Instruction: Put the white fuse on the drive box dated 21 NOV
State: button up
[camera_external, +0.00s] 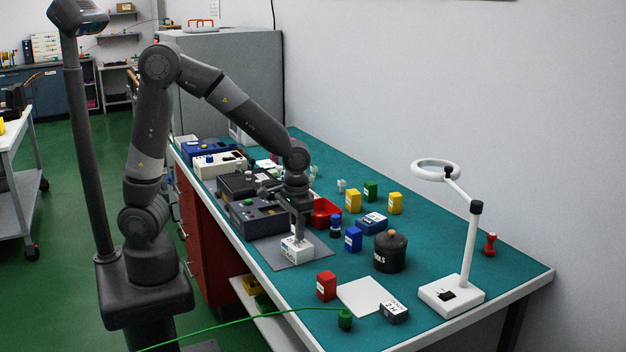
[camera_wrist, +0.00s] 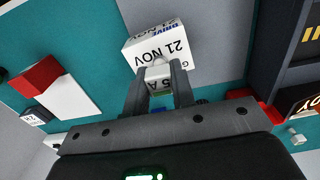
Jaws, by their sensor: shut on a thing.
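The white drive box (camera_wrist: 160,46), labelled DRIVE 21 NOV, shows upside down at the top of the wrist view. In the external view this white box (camera_external: 290,251) stands on a grey mat below my gripper (camera_external: 298,234). In the wrist view my gripper (camera_wrist: 159,76) is shut on the small white fuse (camera_wrist: 157,73), which has dark lettering like "5 A". The fuse is at the box's edge in that view; I cannot tell whether it touches the box. The fingers hide its sides.
A red box (camera_external: 326,286), a white sheet (camera_external: 361,296) and a dark labelled box (camera_external: 394,313) lie in front. Blue boxes (camera_external: 353,239), a dark TOOLS pot (camera_external: 390,253) and a red bin (camera_external: 324,211) stand right of the mat. Dark equipment (camera_external: 262,220) is behind it.

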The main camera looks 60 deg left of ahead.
jog(key=shift+f, duration=0.15)
jog(key=o, duration=1)
notch_tip(320, 180, up, 11)
jog(key=s+a+r+t, duration=0.2)
jog(key=s+a, duration=0.2)
jog(key=a, duration=0.1)
jog(key=s+a+r+t, duration=0.1)
jog(key=s+a, duration=0.4)
jog(key=a, duration=0.1)
jog(key=s+a+r+t, duration=0.2)
jog(key=s+a, duration=0.3)
jog(key=a, duration=0.1)
jog(key=shift+s+r+t, duration=0.25)
jog(key=shift+r+t, duration=0.05)
